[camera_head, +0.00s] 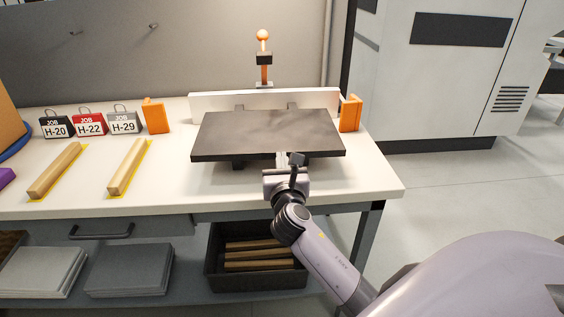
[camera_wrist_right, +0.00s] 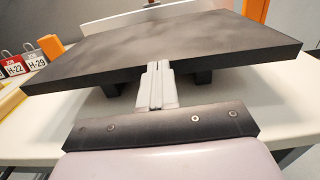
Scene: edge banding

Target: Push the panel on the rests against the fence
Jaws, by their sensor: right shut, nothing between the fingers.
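The dark grey panel (camera_head: 262,132) lies flat on dark rests (camera_head: 239,107) on the white bench. The white fence (camera_head: 220,101) stands upright behind it. The back ends of the rests show between panel and fence, so there is a gap. My right gripper (camera_head: 296,161) is shut and empty at the panel's front edge, right of its middle. In the right wrist view, the shut fingers (camera_wrist_right: 155,86) point at the front edge of the panel (camera_wrist_right: 180,44); I cannot tell whether they touch it. My left gripper is not in view.
Orange blocks (camera_head: 155,115) stand near both fence ends. An orange-topped post (camera_head: 264,60) rises behind the fence. Job tags (camera_head: 90,122) and wooden strips (camera_head: 128,166) lie left. A dark bin (camera_head: 222,270) with strips sits below. Bare bench (camera_head: 366,180) lies right of the panel.

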